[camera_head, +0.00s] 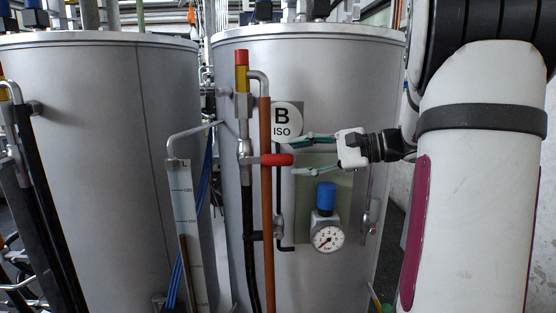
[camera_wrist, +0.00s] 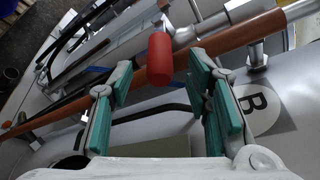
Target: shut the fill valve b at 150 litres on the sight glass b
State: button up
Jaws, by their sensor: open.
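The fill valve B's red handle (camera_head: 277,159) points sideways from a metal valve body on the vertical pipe in front of tank B. It also shows in the wrist view (camera_wrist: 160,60). My gripper (camera_head: 291,156) is open, its green-padded fingers above and below the handle's free end. In the wrist view my gripper (camera_wrist: 159,70) has a finger on each side of the handle, with gaps; I see no grip. The sight glass (camera_head: 183,205) stands left of the valve, with an L scale. Its brown column (camera_head: 184,262) appears to end a little below the mark that looks like 150; the digits are small.
Tank B (camera_head: 310,65) carries a B ISO plate (camera_head: 287,120). An orange-brown pipe (camera_head: 266,215) runs close by the handle. A pressure gauge (camera_head: 327,237) with a blue knob (camera_head: 326,195) sits below my gripper. Another tank (camera_head: 85,130) stands at left.

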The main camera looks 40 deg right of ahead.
aim_at(279, 160)
jog(key=x, duration=0.6)
grip_shut()
